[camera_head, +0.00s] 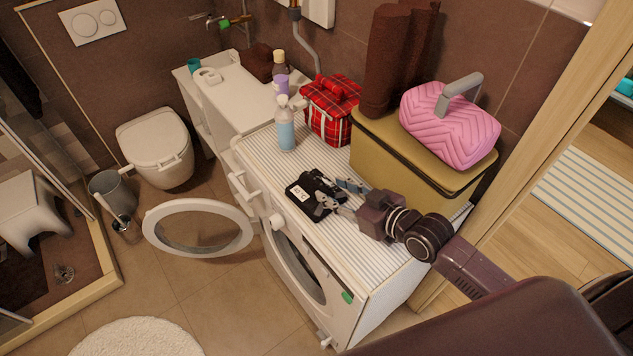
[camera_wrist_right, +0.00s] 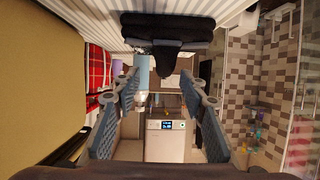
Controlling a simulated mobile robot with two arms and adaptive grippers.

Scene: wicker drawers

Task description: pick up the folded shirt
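The folded shirt (camera_head: 301,197) is black with a small white tag and lies on the striped top of the washing machine (camera_head: 364,280), near its front edge. My right gripper (camera_head: 338,192) is over the right part of the shirt and hides some of it. In the right wrist view the gripper's fingers (camera_wrist_right: 162,92) are spread wide with nothing clamped between them. The dark shirt (camera_wrist_right: 165,27) shows there at the top, beyond the fingertips. Whether a finger touches it, I cannot tell. My left gripper is in neither view.
A mustard box (camera_head: 400,160) with a pink bag (camera_head: 450,122) on it stands behind my right gripper. A red plaid bag (camera_head: 330,115) and a spray bottle (camera_head: 286,130) stand farther left. The washer's round door (camera_head: 198,228) hangs open. The striped top's front right is clear.

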